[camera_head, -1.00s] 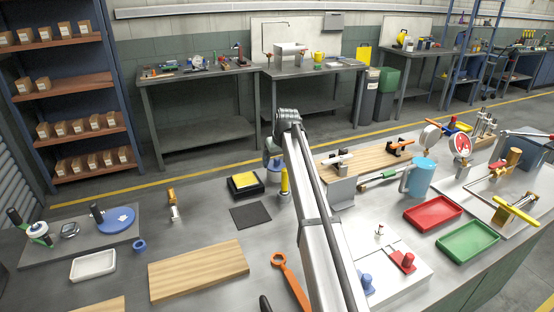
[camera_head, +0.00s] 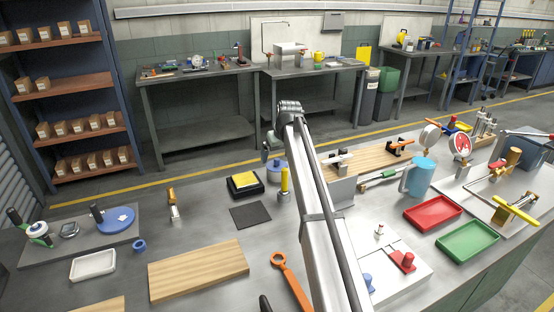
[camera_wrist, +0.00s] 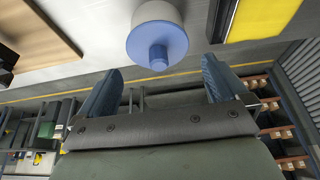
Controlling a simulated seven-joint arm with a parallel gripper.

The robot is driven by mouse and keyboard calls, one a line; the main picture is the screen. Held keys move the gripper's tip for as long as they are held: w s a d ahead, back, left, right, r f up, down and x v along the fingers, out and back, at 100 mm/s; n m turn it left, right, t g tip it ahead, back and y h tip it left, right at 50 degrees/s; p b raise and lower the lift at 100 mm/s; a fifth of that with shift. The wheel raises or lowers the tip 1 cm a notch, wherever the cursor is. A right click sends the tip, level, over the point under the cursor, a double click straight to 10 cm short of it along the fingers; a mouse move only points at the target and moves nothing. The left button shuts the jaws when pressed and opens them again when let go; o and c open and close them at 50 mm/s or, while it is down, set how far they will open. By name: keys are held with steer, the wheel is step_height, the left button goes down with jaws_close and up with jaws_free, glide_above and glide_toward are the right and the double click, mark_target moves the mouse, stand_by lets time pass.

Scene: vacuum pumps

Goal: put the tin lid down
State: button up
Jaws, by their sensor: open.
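A blue round lid with a blue knob (camera_wrist: 157,40) sits on a pale cylindrical tin in the wrist view. In the head view the tin with its lid (camera_head: 278,170) stands on the bench behind the yellow upright post, partly hidden by my arm. My gripper (camera_wrist: 162,68) is open and empty, its two blue fingers spread wide to either side of the knob and apart from it. In the head view my gripper (camera_head: 267,152) hangs just above and left of the tin.
A black tray with a yellow block (camera_head: 245,183) stands close left of the tin. A yellow post (camera_head: 284,183) is in front. A dark mat (camera_head: 250,215) lies nearer. A grey bracket and wooden board (camera_head: 365,158) are to the right.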

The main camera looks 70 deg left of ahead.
steer(key=v, duration=1)
steer(key=shift+r, duration=0.2)
steer(key=shift+d, duration=0.15)
steer(key=shift+c, duration=0.3)
jaws_close()
stand_by(0.4)
stand_by(0.5)
steer(key=v, duration=1.2)
stand_by(1.1)
stand_by(0.5)
